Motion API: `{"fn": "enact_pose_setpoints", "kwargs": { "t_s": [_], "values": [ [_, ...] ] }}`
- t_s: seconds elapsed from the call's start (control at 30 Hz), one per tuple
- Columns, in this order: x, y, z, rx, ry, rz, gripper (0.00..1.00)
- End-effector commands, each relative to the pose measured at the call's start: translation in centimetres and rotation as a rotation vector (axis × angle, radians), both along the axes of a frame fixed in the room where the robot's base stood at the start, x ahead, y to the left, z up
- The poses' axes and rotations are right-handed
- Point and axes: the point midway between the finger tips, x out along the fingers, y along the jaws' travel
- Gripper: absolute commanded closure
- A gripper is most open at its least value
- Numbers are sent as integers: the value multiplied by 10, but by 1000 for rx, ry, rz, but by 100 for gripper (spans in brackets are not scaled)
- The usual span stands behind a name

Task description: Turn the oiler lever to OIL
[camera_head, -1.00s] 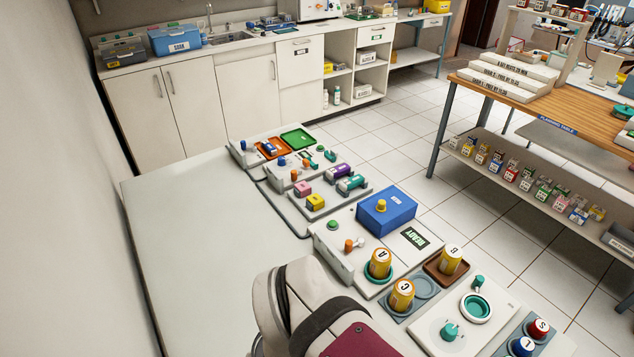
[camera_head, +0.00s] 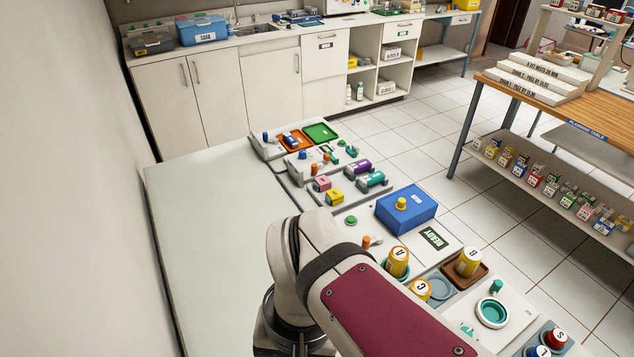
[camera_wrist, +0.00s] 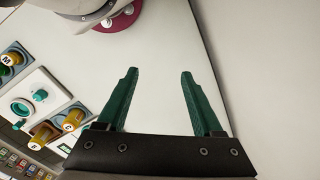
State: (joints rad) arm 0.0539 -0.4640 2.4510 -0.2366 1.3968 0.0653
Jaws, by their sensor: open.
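No OIL label can be read in either view, so I cannot tell for certain which part is the oiler lever. A white unit with a teal ring (camera_head: 493,312) has a teal knob (camera_head: 496,286) behind it and another teal part (camera_head: 467,329) partly hidden by my arm. The same unit (camera_wrist: 52,82) is at the left of the wrist view. A small orange knob (camera_head: 370,241) sits on the unit with the READY sign (camera_head: 433,238). My gripper (camera_wrist: 160,72) is open and empty over bare white tabletop, apart from all units; the head view does not show it.
A blue box (camera_head: 406,208) with a yellow knob stands behind. More small units and trays (camera_head: 320,132) line the table. The table's left part (camera_head: 215,240) is clear.

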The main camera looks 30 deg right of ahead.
Motion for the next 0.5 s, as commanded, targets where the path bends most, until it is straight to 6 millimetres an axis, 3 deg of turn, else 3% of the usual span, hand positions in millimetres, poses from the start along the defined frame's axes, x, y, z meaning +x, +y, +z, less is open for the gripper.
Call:
{"fn": "enact_pose_setpoints", "kwargs": {
  "t_s": [0.07, 0.13, 0.23, 0.3, 0.4, 0.5],
  "values": [
    [54, -26, 19, -20, 17, -173, 45],
    [115, -68, 31, -45, 34, -385, 45],
    [187, -150, 26, -79, 57, -697, 45],
    [220, -210, 11, -100, 69, -893, 45],
    [241, -277, -14, -123, 80, -1106, 45],
    [246, -314, -31, -134, 85, -1224, 45]
  ]
}}
